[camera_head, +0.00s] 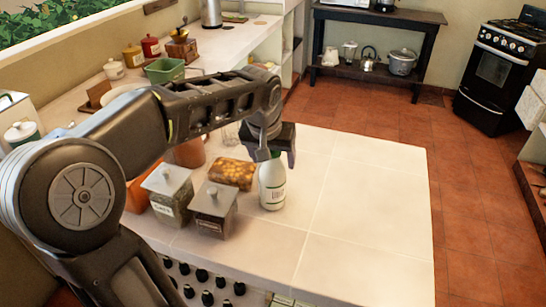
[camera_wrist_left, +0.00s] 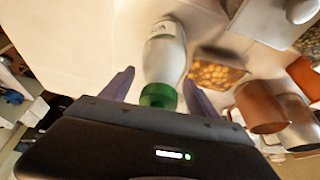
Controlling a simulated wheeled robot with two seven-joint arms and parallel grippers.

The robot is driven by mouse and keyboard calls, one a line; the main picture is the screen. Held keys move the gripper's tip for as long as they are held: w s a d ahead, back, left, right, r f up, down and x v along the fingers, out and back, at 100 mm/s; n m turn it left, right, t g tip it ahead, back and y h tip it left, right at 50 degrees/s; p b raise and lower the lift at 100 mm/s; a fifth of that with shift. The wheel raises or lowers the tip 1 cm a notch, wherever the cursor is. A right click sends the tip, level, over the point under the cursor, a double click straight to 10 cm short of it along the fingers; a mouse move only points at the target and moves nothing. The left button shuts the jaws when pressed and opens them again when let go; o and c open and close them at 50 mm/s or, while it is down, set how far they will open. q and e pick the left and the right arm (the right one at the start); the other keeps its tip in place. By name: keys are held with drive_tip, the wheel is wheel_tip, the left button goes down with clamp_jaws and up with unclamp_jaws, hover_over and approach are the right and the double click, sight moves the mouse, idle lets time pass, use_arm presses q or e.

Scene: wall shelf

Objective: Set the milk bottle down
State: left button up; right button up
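The milk bottle (camera_head: 272,190) is white with a label and stands upright on the tiled counter (camera_head: 360,200) in the head view. In the left wrist view the bottle (camera_wrist_left: 166,50) shows its green cap between my fingers. My left gripper (camera_head: 272,157) is right above the bottle, reaching down around its cap. In the wrist view the left gripper's fingers (camera_wrist_left: 159,86) are spread, with a small gap visible on each side of the cap. My right gripper is not in view.
Two lidded canisters (camera_head: 213,209) and a container of yellow-brown food (camera_head: 232,173) stand close left of the bottle. A terracotta pot (camera_head: 188,153) is behind them. The counter to the right of the bottle is clear up to its right edge.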

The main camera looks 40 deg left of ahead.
use_arm(q)
drive_tip(key=shift+o, duration=0.9)
drive_tip(key=shift+r, duration=0.15)
drive_tip(key=shift+r, duration=0.2)
drive_tip(key=v, duration=1.1)
drive_tip(key=shift+r, duration=0.25)
drive_tip(key=shift+s+d, duration=0.1)
drive_tip(key=shift+s, duration=0.05)
